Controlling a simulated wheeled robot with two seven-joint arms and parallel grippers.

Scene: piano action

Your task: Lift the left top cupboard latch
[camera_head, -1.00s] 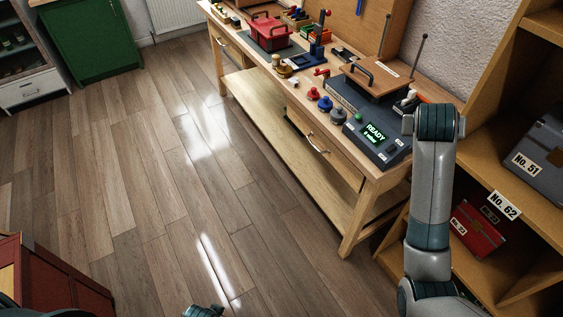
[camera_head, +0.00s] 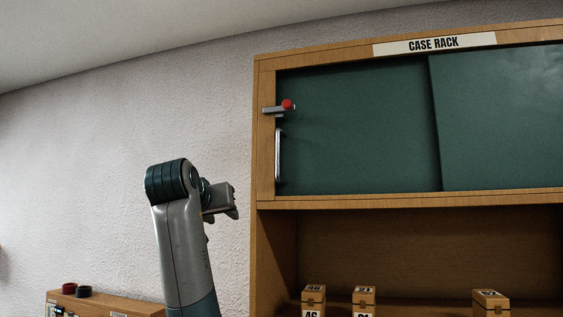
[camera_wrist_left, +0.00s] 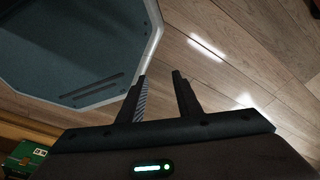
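The left top cupboard latch (camera_head: 275,109) is a grey metal bar with a red knob (camera_head: 288,104). It lies level across the wooden frame and the left edge of the left green door (camera_head: 355,130). A vertical metal handle (camera_head: 280,155) is just below it. My right gripper (camera_head: 234,202) is left of the cupboard in the picture and lower than the latch, apart from it in the picture. It shows side-on, so its opening cannot be told. My left gripper (camera_wrist_left: 158,92) shows only in the left wrist view, with its fingers apart and nothing between them, above the floor.
The cupboard tops a wooden case rack (camera_head: 262,240) with a "CASE RACK" sign (camera_head: 434,43). A second green door (camera_head: 500,120) is at the right. Several small numbered boxes (camera_head: 363,297) stand below. Bare wall (camera_head: 90,180) is at left. Wood floor (camera_wrist_left: 225,60) shows under my left gripper.

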